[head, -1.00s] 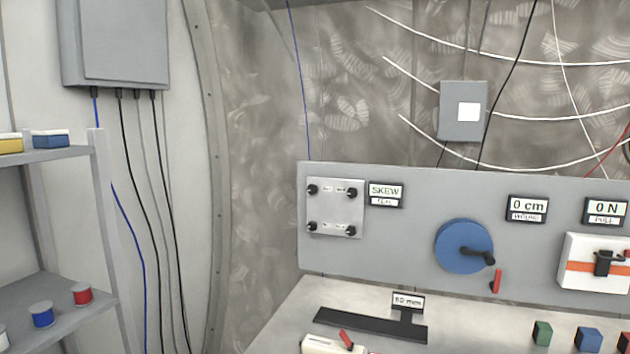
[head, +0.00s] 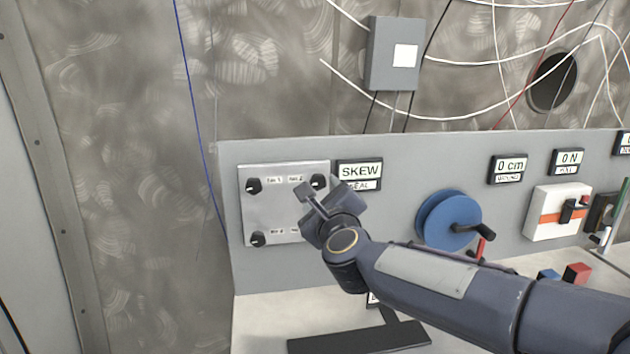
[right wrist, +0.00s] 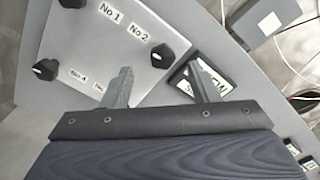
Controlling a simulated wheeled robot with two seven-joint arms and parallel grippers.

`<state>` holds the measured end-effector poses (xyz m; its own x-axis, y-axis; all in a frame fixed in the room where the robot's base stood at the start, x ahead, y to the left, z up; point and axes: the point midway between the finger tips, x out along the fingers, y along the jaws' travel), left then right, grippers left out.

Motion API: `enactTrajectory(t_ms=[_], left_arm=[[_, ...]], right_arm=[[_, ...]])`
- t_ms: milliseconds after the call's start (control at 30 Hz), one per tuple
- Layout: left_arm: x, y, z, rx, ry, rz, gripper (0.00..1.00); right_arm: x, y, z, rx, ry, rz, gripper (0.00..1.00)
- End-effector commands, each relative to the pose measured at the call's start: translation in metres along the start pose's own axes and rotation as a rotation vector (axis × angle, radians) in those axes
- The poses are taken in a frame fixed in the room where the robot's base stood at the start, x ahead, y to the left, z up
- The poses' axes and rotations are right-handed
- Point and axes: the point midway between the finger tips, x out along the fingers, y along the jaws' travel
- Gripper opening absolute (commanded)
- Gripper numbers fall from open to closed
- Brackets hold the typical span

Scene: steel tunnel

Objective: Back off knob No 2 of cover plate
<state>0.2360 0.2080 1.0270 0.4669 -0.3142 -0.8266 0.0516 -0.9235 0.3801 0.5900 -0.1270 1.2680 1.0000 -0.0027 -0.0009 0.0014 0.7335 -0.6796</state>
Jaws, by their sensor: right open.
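The cover plate (head: 285,215) is a light metal square on the grey panel with black knobs at its corners. Knob No 2 (head: 318,181) is at its top right, beside its label; it also shows in the right wrist view (right wrist: 162,55). My right gripper (head: 322,192) is in front of the plate's right side. In the right wrist view its open jaws (right wrist: 160,76) are spread, with knob No 2 just beyond the gap between the tips; no contact shows. Knob No 1 (head: 254,186) and the lower-left knob (head: 258,239) are clear. The lower-right knob is hidden. My left gripper is out of view.
A display reading SKEW (head: 360,171) over SEAL is right of the plate, close to my gripper. A blue reel (head: 447,220) with a crank and a white box (head: 557,211) are farther right. A dark flat bar (head: 340,341) lies on the bench below. Left of the panel is free.

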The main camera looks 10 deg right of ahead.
Motion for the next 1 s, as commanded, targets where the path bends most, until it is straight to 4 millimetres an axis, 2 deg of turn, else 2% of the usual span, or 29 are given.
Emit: enactTrajectory(t_ms=[300, 433, 600, 833, 1000], left_arm=[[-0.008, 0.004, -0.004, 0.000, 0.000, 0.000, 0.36], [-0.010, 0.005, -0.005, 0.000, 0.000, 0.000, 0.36], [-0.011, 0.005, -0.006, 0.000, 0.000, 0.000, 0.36], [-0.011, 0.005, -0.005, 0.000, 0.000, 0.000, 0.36], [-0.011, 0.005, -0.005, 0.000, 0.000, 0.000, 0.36]], right_arm=[[0.049, -0.001, 0.000, -0.002, 0.003, -0.002, 0.55], [0.065, -0.001, 0.000, -0.003, 0.002, -0.002, 0.55], [0.073, -0.001, -0.001, -0.001, 0.001, -0.001, 0.55], [0.073, 0.000, -0.001, -0.001, 0.001, 0.000, 0.55], [0.073, 0.000, -0.001, -0.001, 0.001, 0.000, 0.32]])
